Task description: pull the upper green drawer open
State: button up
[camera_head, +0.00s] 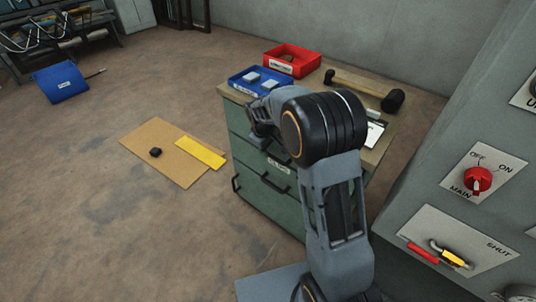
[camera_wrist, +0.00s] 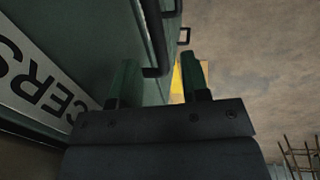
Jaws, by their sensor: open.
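The green cabinet (camera_head: 244,145) stands at the middle of the head view. Its upper drawer front is partly hidden behind my arm, and I cannot tell there whether it stands out. My gripper (camera_wrist: 160,82) is open, with its two fingers apart, close to the green front. In the wrist view, a dark bar handle (camera_wrist: 158,38) lies ahead, near the space between the fingertips. I cannot tell whether it is between them. A white label (camera_wrist: 36,82) with large dark letters is at left. In the head view my gripper is mostly hidden by the wrist.
A lower drawer handle (camera_head: 274,185) shows on the cabinet. Blue tray (camera_head: 240,84), red tray (camera_head: 311,65) and mallet (camera_head: 392,101) are on top. A grey panel with a red switch (camera_head: 478,179) stands at right.

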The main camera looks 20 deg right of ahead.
jog(key=shift+w+d+f, duration=0.1)
jog(key=shift+d+f, duration=0.05)
jog(key=shift+f, duration=0.65)
jog(key=shift+w+d+f, duration=0.1)
jog(key=shift+f, duration=0.65)
grip_shut()
jog(key=shift+s, duration=0.1)
